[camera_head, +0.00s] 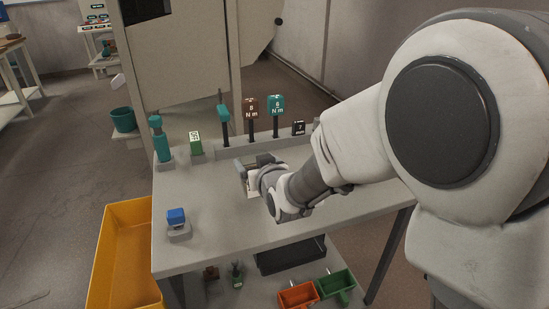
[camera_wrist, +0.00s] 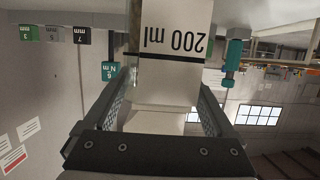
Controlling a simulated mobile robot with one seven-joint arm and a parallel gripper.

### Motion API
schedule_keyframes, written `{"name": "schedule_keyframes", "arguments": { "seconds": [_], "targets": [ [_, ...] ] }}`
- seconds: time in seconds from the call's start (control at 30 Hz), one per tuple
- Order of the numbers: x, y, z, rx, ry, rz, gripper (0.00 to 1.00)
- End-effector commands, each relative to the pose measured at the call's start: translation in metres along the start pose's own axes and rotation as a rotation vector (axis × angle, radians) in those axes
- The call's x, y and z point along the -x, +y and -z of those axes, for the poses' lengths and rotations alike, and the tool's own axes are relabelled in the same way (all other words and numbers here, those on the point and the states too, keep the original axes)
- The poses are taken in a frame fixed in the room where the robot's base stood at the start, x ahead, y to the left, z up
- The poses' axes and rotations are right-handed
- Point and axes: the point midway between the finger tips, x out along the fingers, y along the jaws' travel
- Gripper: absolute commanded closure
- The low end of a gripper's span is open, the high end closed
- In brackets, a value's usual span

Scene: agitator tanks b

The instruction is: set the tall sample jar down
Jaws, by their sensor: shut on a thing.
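The tall sample jar is white with a black line and a "200 ml" mark; it fills the upper middle of the wrist view (camera_wrist: 178,40). My gripper (camera_wrist: 165,95) is shut on it, one finger on each side. The wrist picture is upside down, as are the jar's mark and the signs behind, so the jar looks about upright. In the head view my gripper (camera_head: 249,174) is over the middle of the grey table (camera_head: 215,235), and only a small pale part of the jar shows. I cannot tell whether its base touches the table.
A rack with teal and brown torque tools (camera_head: 251,108) lines the table's back edge. A teal tool (camera_head: 161,142) and green block (camera_head: 196,143) stand back left, a blue-topped block (camera_head: 177,216) front left. A yellow bin (camera_head: 122,255) is beside the table. The table's front middle is clear.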

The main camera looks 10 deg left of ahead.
Motion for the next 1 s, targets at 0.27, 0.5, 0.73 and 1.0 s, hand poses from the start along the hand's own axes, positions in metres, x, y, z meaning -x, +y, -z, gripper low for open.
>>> {"name": "schedule_keyframes", "arguments": {
  "seconds": [0.27, 0.5, 0.73, 1.0],
  "targets": [
    [-0.009, -0.002, -0.019, 0.001, 0.000, 0.001, 0.94],
    [-0.015, -0.002, -0.039, 0.001, 0.003, 0.001, 0.94],
    [-0.015, -0.002, -0.039, 0.000, 0.003, 0.001, 0.94],
    [-0.015, -0.002, -0.041, 0.000, 0.000, 0.001, 0.00]
  ]
}}
